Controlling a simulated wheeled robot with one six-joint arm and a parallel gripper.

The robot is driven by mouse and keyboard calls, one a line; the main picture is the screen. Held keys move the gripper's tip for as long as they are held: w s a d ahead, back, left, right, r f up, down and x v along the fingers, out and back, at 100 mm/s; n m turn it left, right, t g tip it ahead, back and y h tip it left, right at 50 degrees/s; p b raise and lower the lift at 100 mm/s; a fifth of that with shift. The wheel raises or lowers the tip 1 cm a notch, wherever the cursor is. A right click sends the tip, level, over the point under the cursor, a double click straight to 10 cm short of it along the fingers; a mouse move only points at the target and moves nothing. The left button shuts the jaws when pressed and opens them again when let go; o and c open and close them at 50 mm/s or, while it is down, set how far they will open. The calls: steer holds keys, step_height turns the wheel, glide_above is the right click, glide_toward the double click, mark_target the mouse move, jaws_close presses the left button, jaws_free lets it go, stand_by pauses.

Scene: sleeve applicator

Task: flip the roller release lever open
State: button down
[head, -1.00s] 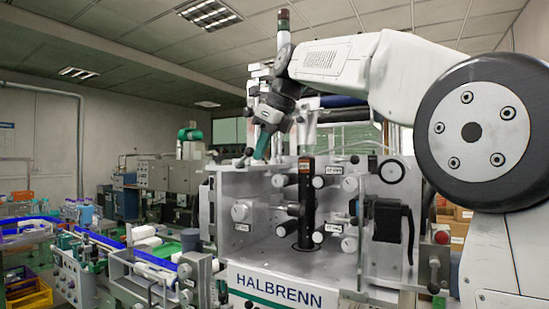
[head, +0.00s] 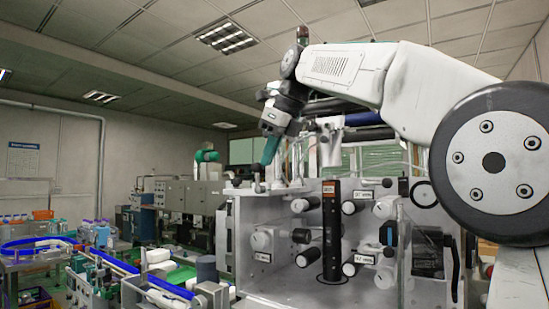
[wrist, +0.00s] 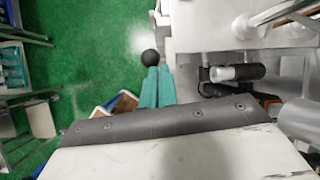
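The machine marked with roller labels (head: 360,259) stands ahead, with a black upright roller (head: 331,230) and several pale rollers on its front plate. My gripper (head: 266,165) points down at the machine's upper left edge, its teal fingers dark-tipped in the head view. In the wrist view my gripper's two teal fingers (wrist: 158,72) lie side by side, shut, with nothing visible between them. A black ball knob (wrist: 152,57) sits just beyond the fingertips, apparently that of a lever; its stem is hidden. Whether the fingers touch it I cannot tell.
A black-handled box (head: 428,255) is on the machine's right side. A conveyor with blue edges (head: 110,262) runs at the left. In the wrist view a black cylinder with a pale end (wrist: 237,72) lies right of the fingers; green floor (wrist: 95,75) is open at left.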

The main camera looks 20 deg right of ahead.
steer(key=shift+w+a+f, duration=0.15)
steer(key=shift+w+a, duration=0.35)
steer(key=shift+a, duration=0.2)
steer(key=v, duration=0.9)
steer(key=shift+s+d+f, duration=0.1)
steer(key=shift+d+f, duration=0.05)
steer(key=shift+s, duration=0.1)
stand_by(0.3)
